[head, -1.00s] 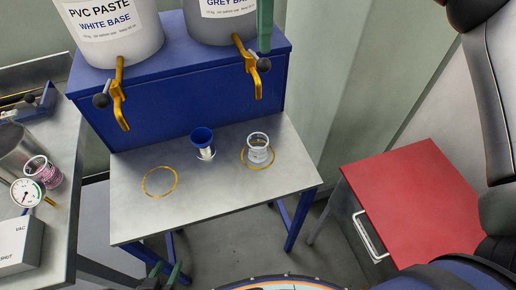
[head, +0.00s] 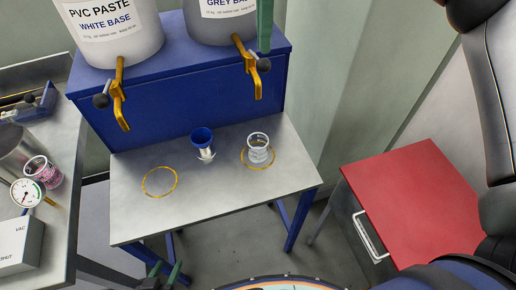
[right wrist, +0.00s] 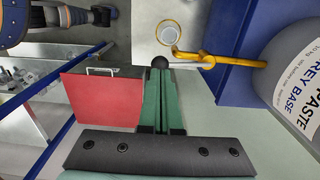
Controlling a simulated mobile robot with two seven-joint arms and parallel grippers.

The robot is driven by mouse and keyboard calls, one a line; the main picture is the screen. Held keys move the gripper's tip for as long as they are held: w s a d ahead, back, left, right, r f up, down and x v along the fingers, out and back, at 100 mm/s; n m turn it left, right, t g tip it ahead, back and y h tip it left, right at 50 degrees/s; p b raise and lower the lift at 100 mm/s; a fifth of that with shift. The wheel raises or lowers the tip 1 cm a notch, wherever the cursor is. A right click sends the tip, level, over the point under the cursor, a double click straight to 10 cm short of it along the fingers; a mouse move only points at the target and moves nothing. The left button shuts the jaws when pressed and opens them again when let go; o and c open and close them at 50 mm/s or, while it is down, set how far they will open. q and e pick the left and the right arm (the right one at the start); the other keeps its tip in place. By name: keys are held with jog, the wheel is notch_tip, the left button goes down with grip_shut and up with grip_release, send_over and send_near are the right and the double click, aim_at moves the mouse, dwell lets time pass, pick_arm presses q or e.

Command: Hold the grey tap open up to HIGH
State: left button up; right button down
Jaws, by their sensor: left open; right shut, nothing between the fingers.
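The grey tap (head: 249,66) is brass, under the GREY BASE tub (head: 222,24), with a black ball knob (head: 264,65) on its side lever. My right gripper (head: 265,48) comes down from above, shut and empty, its tips right at the knob. In the right wrist view its green fingers (right wrist: 159,75) end at the knob (right wrist: 159,62); I cannot tell whether they touch. A clear cup (head: 258,153) stands inside a yellow ring (head: 243,163) below the tap; its contents are unclear. My left gripper (head: 166,274) is open at the bottom edge, partly cut off.
The WHITE BASE tub (head: 108,38) and its tap (head: 120,100) are at left. A red cabinet (head: 415,190) stands at right. A dial gauge (head: 27,192) is on the left bench.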

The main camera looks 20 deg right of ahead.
aim_at(264, 59)
dwell(0.6)
jog(key=shift+f+b, duration=1.3)
jog(key=shift+f, duration=0.8)
jog(key=shift+r, duration=0.2)
dwell(4.3)
notch_tip(264, 59, up, 4)
jog(key=p, duration=0.4)
